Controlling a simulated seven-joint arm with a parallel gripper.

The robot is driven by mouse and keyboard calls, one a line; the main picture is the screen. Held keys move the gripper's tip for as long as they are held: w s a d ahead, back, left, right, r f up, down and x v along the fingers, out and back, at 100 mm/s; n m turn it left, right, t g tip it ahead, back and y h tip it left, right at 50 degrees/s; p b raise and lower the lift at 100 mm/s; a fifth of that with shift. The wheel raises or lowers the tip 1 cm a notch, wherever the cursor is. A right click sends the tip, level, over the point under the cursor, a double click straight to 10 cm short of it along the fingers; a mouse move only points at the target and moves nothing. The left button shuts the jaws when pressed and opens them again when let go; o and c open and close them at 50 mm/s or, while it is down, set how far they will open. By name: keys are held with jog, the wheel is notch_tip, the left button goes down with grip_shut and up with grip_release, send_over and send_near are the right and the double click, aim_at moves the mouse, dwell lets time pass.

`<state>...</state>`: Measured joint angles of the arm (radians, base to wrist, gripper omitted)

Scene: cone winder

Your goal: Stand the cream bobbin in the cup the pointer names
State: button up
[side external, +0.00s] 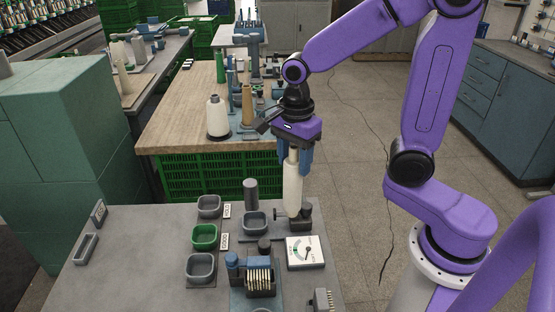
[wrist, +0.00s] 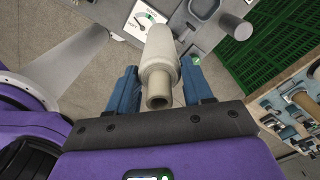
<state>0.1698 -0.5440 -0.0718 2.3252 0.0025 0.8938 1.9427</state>
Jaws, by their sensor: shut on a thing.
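My gripper (side external: 293,158) is shut on the cream bobbin (side external: 292,190), which hangs upright below it. In the wrist view the cream bobbin (wrist: 160,62) is between the blue fingers (wrist: 160,90). Its lower end is close above a dark block (side external: 300,222) at the table's edge; I cannot tell if they touch. A grey cup (side external: 209,201), a green cup (side external: 204,243) and another grey cup (side external: 200,278) stand in a column at left.
Another grey cup (side external: 254,227) stands nearer the bobbin, with a dark grey cylinder (side external: 251,190) behind it. A blue fixture with a row of pale pins (side external: 259,275) is at the front. The grey table's left part (side external: 135,260) is largely clear.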

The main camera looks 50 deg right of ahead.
notch_tip(320, 180, up, 7)
jog(key=s, duration=0.2)
jog(key=shift+s+d+r, duration=0.2)
jog(key=shift+d, duration=0.05)
dwell(0.6)
jog(key=w+a+f, duration=0.3)
jog(key=w+a, duration=0.5)
jog(key=w, duration=0.3)
jog(key=w+a+f, duration=0.7)
jog(key=w+f, duration=0.2)
jog(key=f, duration=0.2)
jog(key=shift+w+f, duration=0.4)
jog(key=shift+a+f, duration=0.1)
jog(key=shift+f, duration=0.2)
dwell(0.9)
